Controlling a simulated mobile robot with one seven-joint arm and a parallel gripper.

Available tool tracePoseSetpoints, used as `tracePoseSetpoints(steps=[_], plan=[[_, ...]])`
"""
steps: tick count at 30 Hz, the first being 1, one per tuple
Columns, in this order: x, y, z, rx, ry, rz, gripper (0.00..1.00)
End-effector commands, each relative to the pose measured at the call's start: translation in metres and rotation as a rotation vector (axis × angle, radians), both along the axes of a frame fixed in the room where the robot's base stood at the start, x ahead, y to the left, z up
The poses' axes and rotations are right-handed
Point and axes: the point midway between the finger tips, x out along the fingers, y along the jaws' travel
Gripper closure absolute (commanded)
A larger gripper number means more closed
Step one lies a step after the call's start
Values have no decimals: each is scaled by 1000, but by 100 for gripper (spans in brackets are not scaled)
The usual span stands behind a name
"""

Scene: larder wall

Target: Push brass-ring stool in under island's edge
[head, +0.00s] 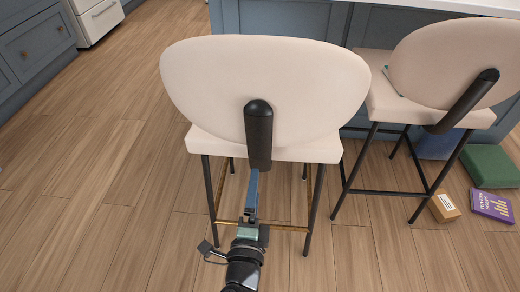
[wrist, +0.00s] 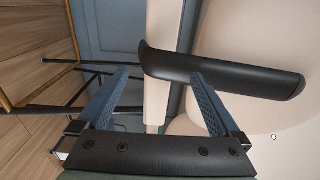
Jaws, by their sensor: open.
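The brass-ring stool (head: 265,85) stands in the middle of the head view, with a cream back and seat, thin black legs and a brass foot rail (head: 285,228). Its back faces me, with a black upright post (head: 258,135) down the middle. The post crosses the wrist view too (wrist: 225,77). My gripper (head: 254,180) is open and empty at the lower end of this post, its blue fingers (wrist: 158,78) pointing at it. I cannot tell whether they touch. The island's pale edge (head: 455,5) shows at the top right, above blue-grey panels (head: 290,18).
A second cream stool (head: 455,70), with black rails, stands close on the right. Open wood floor lies to the left, before blue cabinets (head: 38,45).

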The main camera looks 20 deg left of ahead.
Motion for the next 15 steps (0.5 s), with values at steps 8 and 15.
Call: tracePoseSetpoints(steps=[8, 15], plan=[[63, 17, 1, -1, -3, 0, 0], [103, 29, 0, -1, -3, 1, 0]])
